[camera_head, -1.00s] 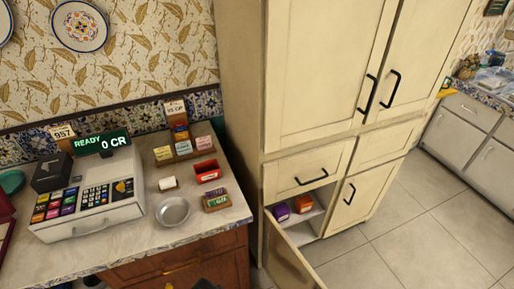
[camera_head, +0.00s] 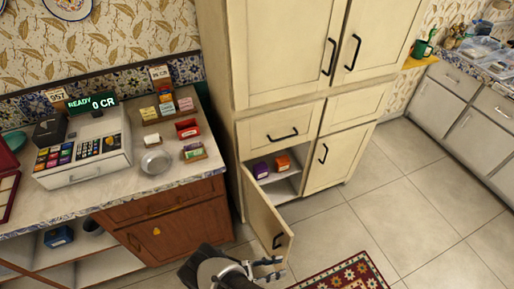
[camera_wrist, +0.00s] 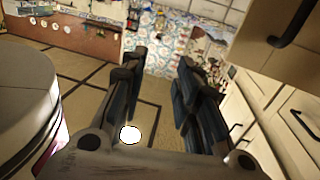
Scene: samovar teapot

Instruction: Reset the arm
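My gripper (camera_wrist: 163,60) is open and empty in the wrist view, with a clear gap between its two dark fingers and the room seen past them. In the head view my gripper (camera_head: 270,268) is at the bottom middle, just below the open lower cupboard door (camera_head: 262,215). I cannot tell whether it touches the door. My dark, rounded arm link shows to its left, and the rest of the arm is out of the picture.
The cream cabinet (camera_head: 285,60) has its lower left door open, showing a purple box (camera_head: 261,170) and an orange box (camera_head: 283,163). The counter (camera_head: 110,190) holds a cash register (camera_head: 85,150) and a metal bowl (camera_head: 156,162). Tiled floor (camera_head: 420,220) is clear at right, beyond a patterned rug (camera_head: 350,275).

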